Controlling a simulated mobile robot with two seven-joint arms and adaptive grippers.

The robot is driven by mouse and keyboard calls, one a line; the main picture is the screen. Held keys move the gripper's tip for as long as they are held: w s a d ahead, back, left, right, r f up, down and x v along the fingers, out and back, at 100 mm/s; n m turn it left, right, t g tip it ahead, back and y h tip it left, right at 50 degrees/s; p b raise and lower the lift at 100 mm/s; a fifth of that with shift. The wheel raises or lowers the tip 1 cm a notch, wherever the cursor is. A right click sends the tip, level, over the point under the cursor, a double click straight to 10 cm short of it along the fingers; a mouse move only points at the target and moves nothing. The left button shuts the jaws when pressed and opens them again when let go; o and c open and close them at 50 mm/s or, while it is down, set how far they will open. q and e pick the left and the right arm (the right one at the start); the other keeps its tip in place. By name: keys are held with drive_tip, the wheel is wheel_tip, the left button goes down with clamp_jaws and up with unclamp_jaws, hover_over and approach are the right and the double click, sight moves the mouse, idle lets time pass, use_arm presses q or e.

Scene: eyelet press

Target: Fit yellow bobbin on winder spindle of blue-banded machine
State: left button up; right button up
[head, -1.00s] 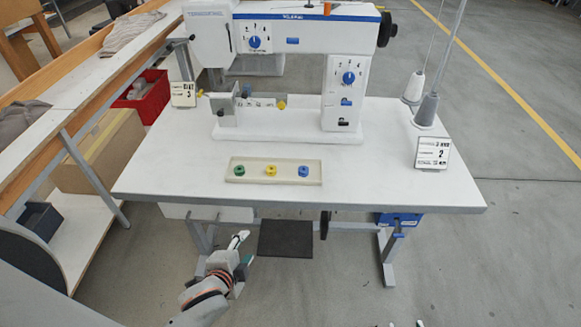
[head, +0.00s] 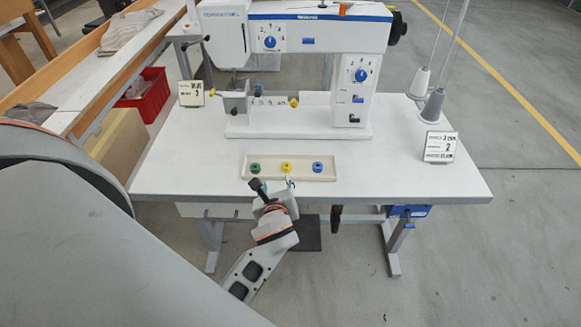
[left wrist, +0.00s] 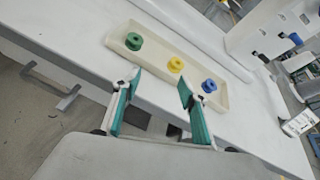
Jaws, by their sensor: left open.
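The yellow bobbin (head: 286,167) sits in the middle of a shallow cream tray (head: 262,178) near the table's front edge; it also shows in the left wrist view (left wrist: 175,65). A green bobbin (head: 255,168) is left of it and a blue bobbin (head: 317,167) right of it. The blue-banded machine (head: 325,17) stands behind the tray. A small yellow-tipped part (head: 294,102) shows at its base; I cannot tell which part is the winder spindle. My left gripper (left wrist: 152,100) is open and empty, just in front of the tray, its fingers pointing toward the bobbins. My right gripper is not visible.
Number cards stand on the white table (head: 400,180) at left (head: 191,93) and right (head: 440,147). A red bin (head: 148,95) is at the left.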

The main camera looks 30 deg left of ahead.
sight(287, 165)
use_arm(q)
drive_tip(key=w+m, duration=0.1)
drive_tip(key=w+d+m, duration=0.1)
drive_tip(key=w+m, duration=0.1)
drive_tip(key=m, duration=0.1)
drive_tip(key=shift+w+d+r+t, duration=0.15)
drive_tip(key=shift+w+d+t, duration=0.05)
drive_tip(key=shift+d+t, duration=0.2)
drive_tip(key=x, duration=0.7)
drive_tip(key=shift+w+a, duration=0.2)
drive_tip(key=shift+a, duration=0.1)
drive_tip(key=c, duration=0.8)
